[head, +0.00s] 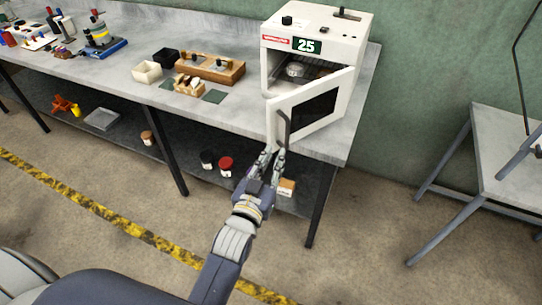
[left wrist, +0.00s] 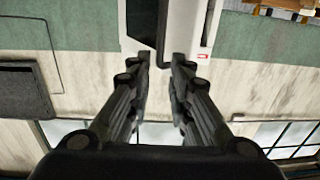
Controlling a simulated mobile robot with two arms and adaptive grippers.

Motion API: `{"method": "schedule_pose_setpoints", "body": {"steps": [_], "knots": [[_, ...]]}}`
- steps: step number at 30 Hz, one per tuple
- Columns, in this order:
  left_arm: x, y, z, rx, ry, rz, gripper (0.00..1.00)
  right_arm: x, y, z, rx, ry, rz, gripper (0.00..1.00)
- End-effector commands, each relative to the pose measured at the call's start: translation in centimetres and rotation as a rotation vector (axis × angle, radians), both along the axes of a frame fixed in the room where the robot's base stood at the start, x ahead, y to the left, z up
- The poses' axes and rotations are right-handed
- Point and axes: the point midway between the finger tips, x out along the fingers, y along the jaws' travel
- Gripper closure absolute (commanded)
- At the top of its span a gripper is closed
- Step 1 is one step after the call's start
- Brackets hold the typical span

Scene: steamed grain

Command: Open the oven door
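The oven (head: 318,45) is a white box with a green "25" sign, at the right end of the workbench. Its door (head: 341,86) stands partly open, hinged on the right, and part of the inside shows with a round metal dish (head: 295,70) in it. The dark curved handle (head: 284,127) is on the door's free left edge. My left gripper (head: 274,150) is at the lower end of the handle. In the left wrist view the fingers (left wrist: 161,57) are apart, with the white door edge (left wrist: 181,25) beyond them. Contact with the handle cannot be told. My right gripper is not in view.
The grey workbench (head: 130,85) carries a wooden block tray (head: 228,76), a white box (head: 147,73) and a black box (head: 166,57) left of the oven. Jars stand on the shelf below. A grey table (head: 505,140) stands at right, with open floor between.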

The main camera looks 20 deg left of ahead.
Motion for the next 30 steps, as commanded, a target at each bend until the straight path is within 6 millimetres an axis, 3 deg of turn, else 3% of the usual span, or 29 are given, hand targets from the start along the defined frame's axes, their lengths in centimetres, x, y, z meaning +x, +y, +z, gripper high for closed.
{"method": "schedule_pose_setpoints", "body": {"steps": [5,11,21,30], "knots": [[0.5,0.6,-1.5,-0.136,-0.005,-0.057,1.0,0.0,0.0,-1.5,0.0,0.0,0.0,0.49],[1.7,2.5,-3.8,-0.482,0.027,-0.171,1.0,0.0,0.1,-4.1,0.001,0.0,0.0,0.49],[4.3,8.9,-6.0,-1.092,0.176,-0.258,1.0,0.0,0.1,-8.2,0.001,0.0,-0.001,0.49],[6.2,14.4,-5.6,-1.475,0.272,-0.225,1.0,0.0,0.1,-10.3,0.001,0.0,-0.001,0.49]]}}
